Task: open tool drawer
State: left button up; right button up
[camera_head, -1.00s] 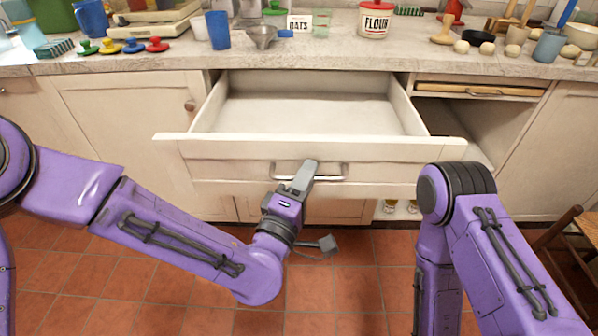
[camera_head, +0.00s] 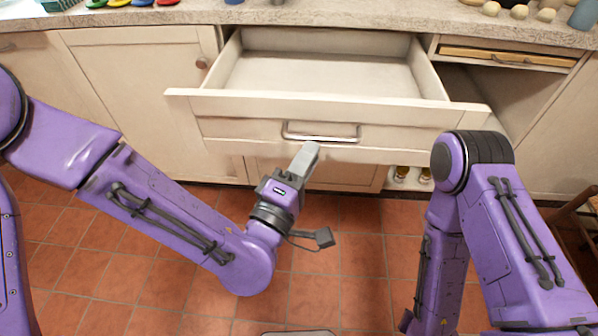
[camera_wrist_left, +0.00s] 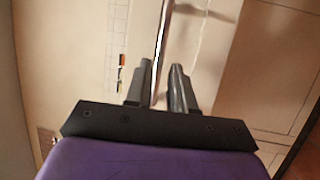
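The tool drawer (camera_head: 330,105) is a wide cream drawer pulled well out of the cabinet under the counter. Its inside (camera_head: 325,72) looks empty. A metal bar handle (camera_head: 321,138) is on its front.
A stone counter (camera_head: 330,15) runs above the drawer. A wooden board (camera_head: 505,58) sits in a slot right of the drawer, over an open compartment. Closed cabinet doors (camera_head: 130,95) are at the left. A chair (camera_head: 580,215) is at the right edge.

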pick_arm(q)
jog(key=p+v, duration=0.5)
jog(key=shift+s+p, duration=0.1)
jog(key=shift+p, duration=0.2)
